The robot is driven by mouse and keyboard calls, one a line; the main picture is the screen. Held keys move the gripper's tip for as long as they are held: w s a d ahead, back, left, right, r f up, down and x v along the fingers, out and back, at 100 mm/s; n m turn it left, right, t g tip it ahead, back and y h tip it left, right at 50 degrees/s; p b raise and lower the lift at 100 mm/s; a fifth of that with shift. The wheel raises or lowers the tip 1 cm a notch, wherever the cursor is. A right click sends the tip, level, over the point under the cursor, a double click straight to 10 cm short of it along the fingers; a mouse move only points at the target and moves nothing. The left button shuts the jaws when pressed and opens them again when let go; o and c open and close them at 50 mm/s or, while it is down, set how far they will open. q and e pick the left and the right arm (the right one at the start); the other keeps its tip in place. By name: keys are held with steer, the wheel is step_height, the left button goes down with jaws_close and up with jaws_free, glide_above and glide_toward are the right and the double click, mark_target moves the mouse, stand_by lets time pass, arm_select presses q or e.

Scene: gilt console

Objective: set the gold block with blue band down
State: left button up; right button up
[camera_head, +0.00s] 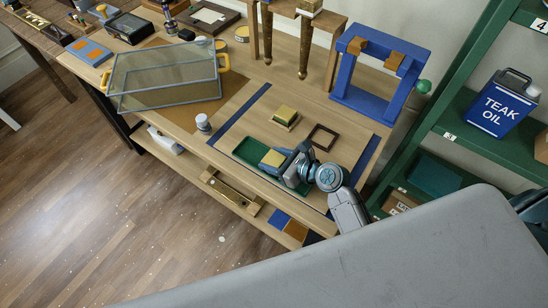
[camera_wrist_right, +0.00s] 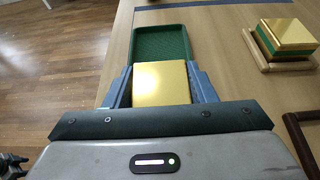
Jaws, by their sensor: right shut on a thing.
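My right gripper (camera_head: 281,163) is shut on a gold block (camera_head: 272,158), which lies between its two blue-grey fingers. In the right wrist view the block's shiny gold top (camera_wrist_right: 161,83) faces up between the fingers (camera_wrist_right: 161,80); its sides and any blue band are hidden. A green tray (camera_head: 243,147) is under or just beyond the block in the head view. In the wrist view the tray (camera_wrist_right: 162,43) extends ahead of the block. I cannot tell whether the block touches the tray floor. My left gripper is not in view.
A gold block with a green band (camera_wrist_right: 287,38) sits on a wooden base; it also shows in the head view (camera_head: 285,113). A dark brown frame (camera_head: 322,137) lies right of the tray. A blue stand (camera_head: 379,105) and a mesh screen (camera_head: 165,78) stand farther back.

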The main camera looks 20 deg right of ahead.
steer(key=o, duration=1)
steer(key=shift+c, duration=0.2)
steer(key=b+v, duration=0.1)
steer(key=v, duration=0.9)
steer(key=shift+s+d+r, duration=0.15)
steer(key=shift+r, duration=0.05)
steer(key=shift+v, duration=0.85)
